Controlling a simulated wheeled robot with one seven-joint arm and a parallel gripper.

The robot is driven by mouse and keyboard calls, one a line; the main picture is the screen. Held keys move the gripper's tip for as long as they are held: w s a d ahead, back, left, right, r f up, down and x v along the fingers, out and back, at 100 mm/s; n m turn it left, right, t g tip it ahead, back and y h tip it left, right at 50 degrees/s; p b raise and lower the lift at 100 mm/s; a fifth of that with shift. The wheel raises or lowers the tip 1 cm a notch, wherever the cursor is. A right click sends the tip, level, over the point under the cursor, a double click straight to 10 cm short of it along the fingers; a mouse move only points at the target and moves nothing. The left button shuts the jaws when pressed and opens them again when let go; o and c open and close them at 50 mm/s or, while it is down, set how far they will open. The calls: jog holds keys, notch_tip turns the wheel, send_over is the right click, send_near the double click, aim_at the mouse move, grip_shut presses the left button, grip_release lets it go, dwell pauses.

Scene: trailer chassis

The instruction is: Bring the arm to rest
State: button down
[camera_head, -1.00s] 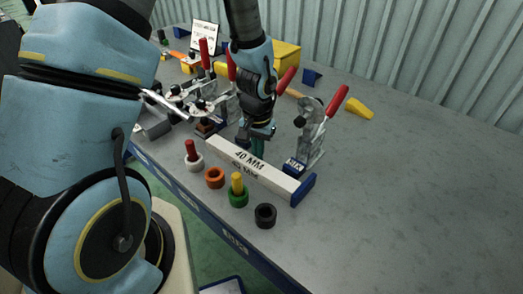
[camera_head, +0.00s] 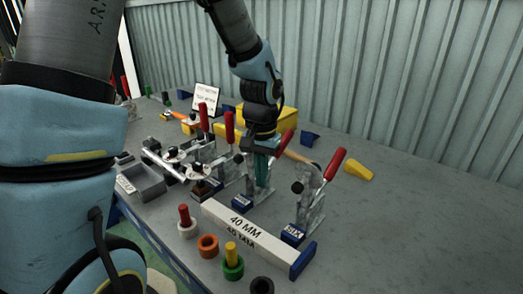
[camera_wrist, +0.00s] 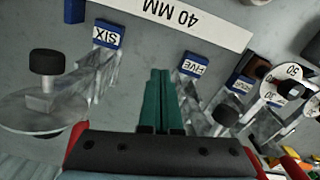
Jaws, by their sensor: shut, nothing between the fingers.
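My gripper (camera_head: 262,170) points down over the grey bench, with its green fingers shut and empty. In the head view it stands beside the clamp labelled FIVE, behind the white 40 MM bar (camera_head: 243,228). In the wrist view the closed green fingers (camera_wrist: 160,78) lie between the SIX label (camera_wrist: 106,33) and the FIVE label (camera_wrist: 194,65), and the 40 MM bar crosses the top. Whether the fingertips touch anything is not clear. My arm comes down from the top of the head view.
Toggle clamps with red handles, including clamp SIX (camera_head: 312,199), stand close by. A red-pegged white ring (camera_head: 187,226), orange ring (camera_head: 208,246), green ring (camera_head: 233,266) and black ring (camera_head: 261,286) line the front edge. A yellow box (camera_head: 283,119) is behind.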

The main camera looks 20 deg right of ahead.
notch_tip(320, 180, up, 8)
jog(key=r, duration=0.1)
jog(key=a+f+n, duration=0.2)
jog(key=a+n, duration=0.2)
jog(key=a, duration=0.9)
jog(key=w+a+f+n+t, duration=0.1)
jog(key=a+f+n, duration=0.2)
jog(key=a, duration=1)
jog(key=shift+n+t+b, duration=0.3)
jog(key=shift+n+b, duration=0.05)
jog(key=shift+n, duration=0.15)
